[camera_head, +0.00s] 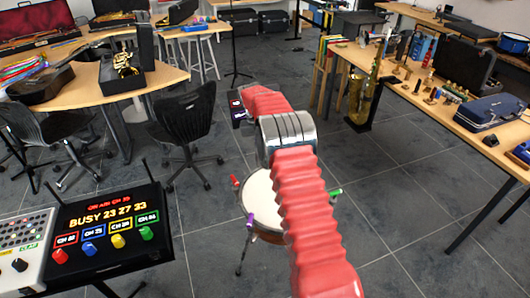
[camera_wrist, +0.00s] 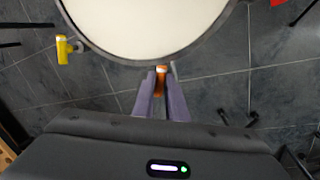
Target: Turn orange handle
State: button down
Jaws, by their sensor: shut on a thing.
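The round drum (camera_head: 262,190) has a pale head and stands on the floor, partly hidden behind my red arm in the head view. Its pale head (camera_wrist: 150,20) fills the top of the wrist view. The orange handle (camera_wrist: 161,83) sticks out from the drum's rim, between the two purple-grey fingers of my gripper (camera_wrist: 161,88). My gripper is shut on this handle. In the head view I cannot make out the orange handle or my fingertips.
Other drum handles are red (camera_head: 235,181), purple (camera_head: 250,221), green (camera_head: 337,192) and yellow (camera_wrist: 62,48). A black panel with coloured knobs (camera_head: 105,240) stands at left, a chair (camera_head: 187,115) behind it. Tables with instruments line both sides. Floor at right is clear.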

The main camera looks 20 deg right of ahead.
jog(key=shift+w+m, duration=0.1)
jog(key=shift+m, duration=0.4)
jog(key=c, duration=1.8)
grip_release()
notch_tip(320, 180, up, 13)
jog(key=w+a, duration=0.1)
jog(key=a, duration=0.1)
jog(key=shift+w+a+r, duration=0.15)
jog(key=shift+a+r, duration=0.05)
